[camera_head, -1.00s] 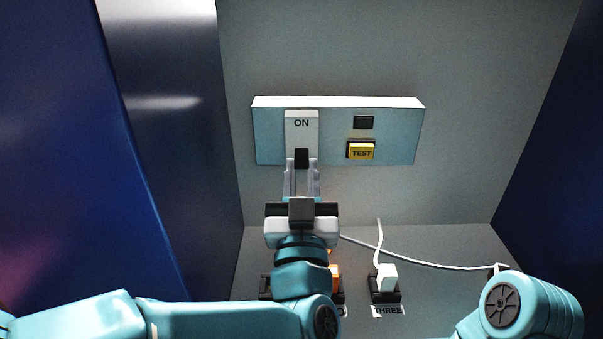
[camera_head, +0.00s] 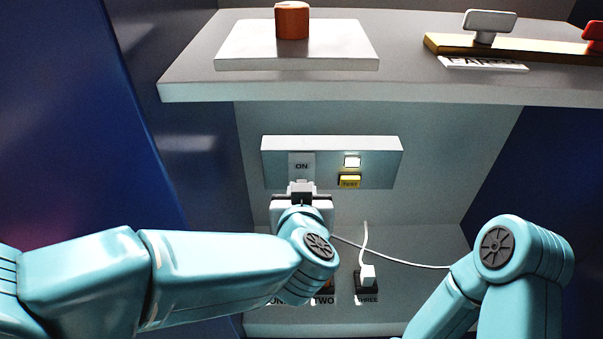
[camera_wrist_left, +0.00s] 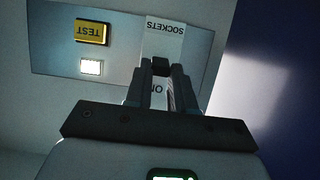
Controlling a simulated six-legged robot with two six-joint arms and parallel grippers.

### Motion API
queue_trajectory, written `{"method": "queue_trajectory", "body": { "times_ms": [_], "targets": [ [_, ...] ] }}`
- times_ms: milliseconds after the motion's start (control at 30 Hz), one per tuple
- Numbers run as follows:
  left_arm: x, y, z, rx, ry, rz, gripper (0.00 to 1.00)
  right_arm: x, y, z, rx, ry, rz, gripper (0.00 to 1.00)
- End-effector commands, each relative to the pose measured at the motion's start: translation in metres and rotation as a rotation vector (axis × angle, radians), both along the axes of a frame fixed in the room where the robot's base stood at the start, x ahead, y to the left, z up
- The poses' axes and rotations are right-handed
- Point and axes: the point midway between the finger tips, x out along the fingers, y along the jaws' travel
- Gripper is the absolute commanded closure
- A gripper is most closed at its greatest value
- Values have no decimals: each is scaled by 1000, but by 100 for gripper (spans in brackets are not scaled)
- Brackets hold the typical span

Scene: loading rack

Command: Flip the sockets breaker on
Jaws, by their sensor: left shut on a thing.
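The sockets breaker (camera_head: 301,162) is a pale plate marked ON at the left of a grey wall panel (camera_head: 375,176). In the left wrist view the breaker plate (camera_wrist_left: 165,38) shows upside down with the words SOCKETS and part of ON. My left gripper (camera_wrist_left: 160,68) is shut on the breaker's small black lever (camera_wrist_left: 160,65), between the two words. In the head view my left gripper (camera_head: 301,188) covers the breaker's lower part and hides the lever. A square lamp (camera_head: 352,161) on the panel is lit white. My right gripper is out of view; only its arm shows.
A yellow TEST button (camera_head: 349,181) sits under the lamp. A white plug (camera_head: 367,273) with a cable stands in socket THREE below. A shelf (camera_head: 400,88) overhangs above, holding a white slab (camera_head: 297,50) with an orange cylinder (camera_head: 292,20). Blue walls flank the bay.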

Motion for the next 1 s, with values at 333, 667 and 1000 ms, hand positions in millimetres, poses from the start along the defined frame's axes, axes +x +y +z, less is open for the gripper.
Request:
{"method": "queue_trajectory", "body": {
  "times_ms": [333, 667, 1000],
  "targets": [
    [4, 0, 6, -1, 170, -1, 100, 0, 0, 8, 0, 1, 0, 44],
    [5, 0, 7, 2, 217, 0, 100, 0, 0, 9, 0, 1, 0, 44],
    [4, 0, 6, 3, 219, 1, 67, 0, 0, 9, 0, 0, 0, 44]
  ]
}}
